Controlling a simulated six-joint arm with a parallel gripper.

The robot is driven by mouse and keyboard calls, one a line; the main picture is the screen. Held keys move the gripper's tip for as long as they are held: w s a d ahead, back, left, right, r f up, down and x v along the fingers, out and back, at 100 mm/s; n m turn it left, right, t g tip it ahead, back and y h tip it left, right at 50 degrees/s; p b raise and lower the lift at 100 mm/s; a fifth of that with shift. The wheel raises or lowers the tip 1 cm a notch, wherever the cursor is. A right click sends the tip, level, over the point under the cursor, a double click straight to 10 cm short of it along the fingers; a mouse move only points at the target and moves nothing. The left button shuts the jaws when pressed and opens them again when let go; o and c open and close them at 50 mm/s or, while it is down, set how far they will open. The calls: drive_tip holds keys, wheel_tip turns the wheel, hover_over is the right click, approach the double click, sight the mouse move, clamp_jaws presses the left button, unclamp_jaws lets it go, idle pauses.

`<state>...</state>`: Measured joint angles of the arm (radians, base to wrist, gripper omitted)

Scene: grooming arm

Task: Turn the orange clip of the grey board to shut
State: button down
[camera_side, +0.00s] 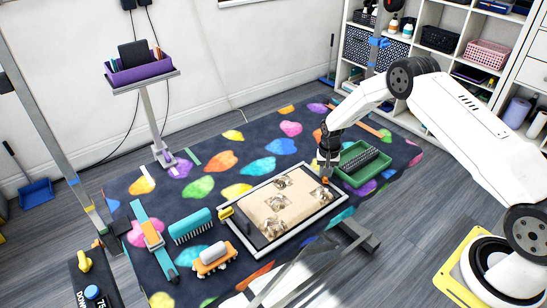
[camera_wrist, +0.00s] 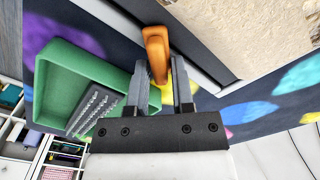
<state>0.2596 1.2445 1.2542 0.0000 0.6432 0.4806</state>
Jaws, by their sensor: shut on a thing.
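The grey board (camera_side: 237,237) lies flat on the patterned mat, with a beige sheet (camera_side: 262,214) bearing brown patches on it. The orange clip (camera_wrist: 156,50) is at the board's edge in the wrist view. In the side view the orange clip (camera_side: 326,181) is a small spot at the board's far right corner, under my gripper (camera_side: 328,168). In the wrist view my gripper (camera_wrist: 160,80) has a finger on each side of the clip's free end and is shut on it. The clip's other end reaches over the board's edge.
A green tray (camera_side: 342,170) with a dark ridged item stands close beside my gripper, and also shows in the wrist view (camera_wrist: 60,70). A yellow clip (camera_side: 226,212) is at the board's left.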

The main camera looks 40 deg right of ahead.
idle(0.4)
drive_tip(key=shift+m, duration=4.3)
drive_tip(key=c, duration=0.5)
unclamp_jaws()
drive_tip(key=shift+c, duration=0.2)
